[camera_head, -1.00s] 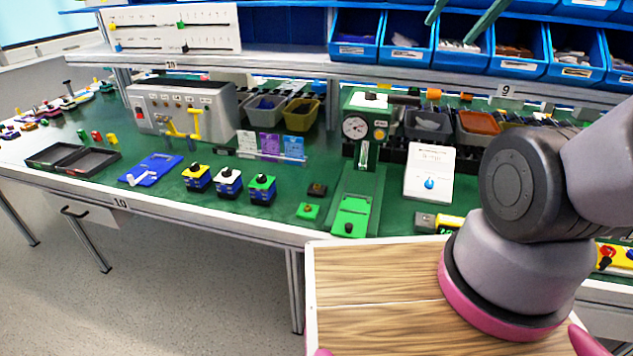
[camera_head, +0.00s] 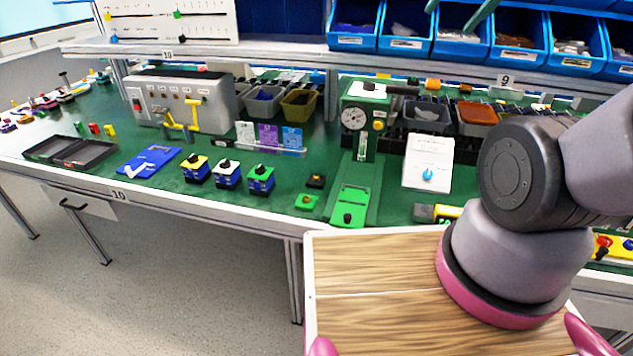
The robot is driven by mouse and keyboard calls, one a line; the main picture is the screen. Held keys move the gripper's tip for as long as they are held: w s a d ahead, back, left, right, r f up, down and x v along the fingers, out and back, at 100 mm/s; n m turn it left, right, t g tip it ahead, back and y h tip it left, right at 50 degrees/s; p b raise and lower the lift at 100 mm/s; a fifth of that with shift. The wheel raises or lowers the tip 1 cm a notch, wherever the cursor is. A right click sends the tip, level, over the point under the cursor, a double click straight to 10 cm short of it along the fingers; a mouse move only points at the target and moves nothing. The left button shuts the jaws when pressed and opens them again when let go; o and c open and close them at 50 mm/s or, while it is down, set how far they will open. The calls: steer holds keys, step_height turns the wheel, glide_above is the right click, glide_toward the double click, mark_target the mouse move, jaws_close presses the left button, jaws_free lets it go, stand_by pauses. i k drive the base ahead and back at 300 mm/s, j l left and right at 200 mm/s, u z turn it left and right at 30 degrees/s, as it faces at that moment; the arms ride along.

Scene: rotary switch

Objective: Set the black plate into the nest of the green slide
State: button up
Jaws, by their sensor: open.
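A small black plate (camera_head: 316,181) with a small lighter piece on top lies flat on the green bench top. A small green plate (camera_head: 306,202) lies just in front of it. The green slide (camera_head: 350,206) is to their right, at the front of a dark green track below a press-like stand with a dial gauge (camera_head: 354,118). A dark round knob shows at the slide's near end. The slide's nest is too small to make out clearly. My gripper is out of view; only upper parts of my arm show at the right.
Three blue blocks with yellow, white and green tops (camera_head: 227,173) stand to the left. A white box with a blue knob (camera_head: 428,165) stands right of the slide. A shelf with blue bins (camera_head: 407,30) overhangs the back. The bench front edge is near the plates.

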mark_target(350, 210)
steer(key=i+j, duration=0.1)
steer(key=j, duration=1.1)
steer(key=i+j, duration=0.15)
steer(key=j, duration=0.45)
steer(key=z, duration=0.05)
